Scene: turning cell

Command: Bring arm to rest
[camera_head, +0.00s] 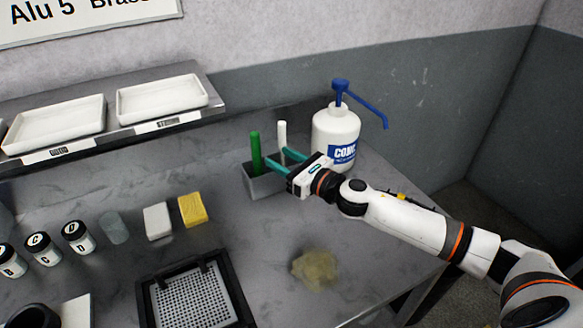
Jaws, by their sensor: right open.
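My right arm comes in from the right edge and reaches over the bench. My right gripper (280,160) is open, with its two teal fingers pointing left above the grey holder. The grey holder (265,184) stands on the bench and holds a green stick (256,150) and a white stick (282,138), both upright. The fingers are close to both sticks; I cannot tell whether they touch. Nothing is seen held in the gripper. My left gripper is not in view.
A white pump bottle (336,128) stands just behind my right gripper. A brownish patch (315,268) marks the otherwise clear right front.

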